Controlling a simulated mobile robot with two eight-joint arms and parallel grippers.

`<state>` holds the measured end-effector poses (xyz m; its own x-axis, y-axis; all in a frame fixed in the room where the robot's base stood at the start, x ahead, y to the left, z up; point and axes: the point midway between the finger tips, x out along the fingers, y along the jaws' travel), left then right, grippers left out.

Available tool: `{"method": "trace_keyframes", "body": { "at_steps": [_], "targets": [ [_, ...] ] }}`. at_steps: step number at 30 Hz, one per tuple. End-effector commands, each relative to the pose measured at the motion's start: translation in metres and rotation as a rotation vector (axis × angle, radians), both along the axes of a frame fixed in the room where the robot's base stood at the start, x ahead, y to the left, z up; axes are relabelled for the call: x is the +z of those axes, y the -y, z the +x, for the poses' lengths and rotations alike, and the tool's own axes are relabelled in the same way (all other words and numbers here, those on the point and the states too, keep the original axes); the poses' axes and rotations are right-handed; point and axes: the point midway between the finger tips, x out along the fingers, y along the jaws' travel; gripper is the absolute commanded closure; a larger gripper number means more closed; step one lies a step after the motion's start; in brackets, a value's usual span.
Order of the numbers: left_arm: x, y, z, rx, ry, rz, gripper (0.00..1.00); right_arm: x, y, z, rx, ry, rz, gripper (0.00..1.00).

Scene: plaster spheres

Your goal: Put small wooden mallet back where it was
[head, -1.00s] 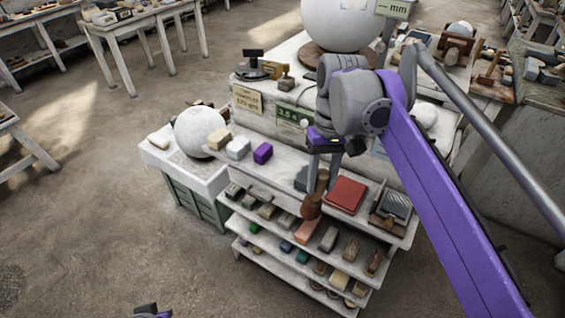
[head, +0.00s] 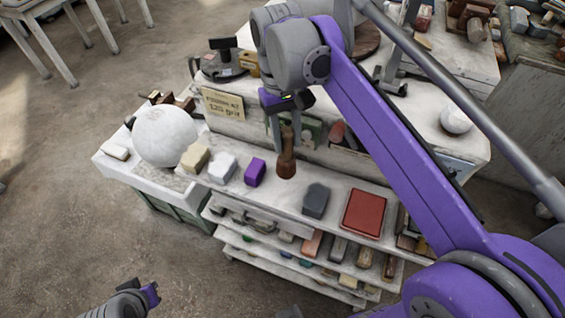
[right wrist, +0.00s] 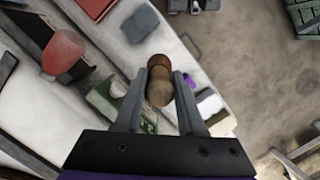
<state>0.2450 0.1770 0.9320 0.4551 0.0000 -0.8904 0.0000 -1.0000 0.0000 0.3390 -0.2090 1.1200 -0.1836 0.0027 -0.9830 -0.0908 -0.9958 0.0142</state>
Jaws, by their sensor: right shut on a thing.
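The small wooden mallet (head: 287,163), with a brown head and lighter handle, is in my right gripper (head: 287,122). It hangs head down over the shelf unit's upper ledge (head: 280,194), between a purple block (head: 255,172) and a dark grey block (head: 316,200). I see no clear contact with the ledge. In the right wrist view the mallet (right wrist: 159,86) sits between the two fingers, its round handle end towards the camera. My left gripper (head: 151,293) shows only in part at the lower left of the head view, and its jaw opening is unclear.
A red slab (head: 364,213) lies right of the grey block. White (head: 222,167) and tan (head: 195,157) blocks stand left of the purple one. A large plaster sphere (head: 165,136) sits further left. Small signs and a reddish rounded object (head: 337,132) are behind the mallet.

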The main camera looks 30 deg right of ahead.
Motion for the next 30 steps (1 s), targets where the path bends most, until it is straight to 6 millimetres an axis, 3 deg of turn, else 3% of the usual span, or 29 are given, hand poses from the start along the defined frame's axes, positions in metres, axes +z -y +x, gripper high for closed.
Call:
{"method": "trace_keyframes", "body": {
  "at_steps": [3, 15, 28, 29, 30],
  "targets": [
    [-0.002, 0.0, -0.001, 0.0, -0.001, 0.0, 1.0, -0.02, 0.0, 0.0, 0.0, 0.0, 0.0, 1.0],
    [-0.005, 0.0, -0.002, 0.0, -0.003, 0.0, 1.0, -0.066, 0.0, 0.0, 0.0, 0.001, 0.001, 1.0],
    [-0.008, 0.0, -0.002, 0.0, -0.005, 0.0, 1.0, -0.073, 0.0, 0.0, 0.0, 0.0, 0.001, 1.0],
    [-0.008, 0.0, -0.002, 0.0, -0.004, 0.0, 1.0, -0.072, 0.0, 0.0, 0.0, 0.001, 0.001, 0.56],
    [-0.007, 0.0, -0.002, 0.0, -0.004, 0.0, 1.0, -0.072, 0.0, 0.0, 0.0, 0.001, 0.001, 0.49]
  ]
}}
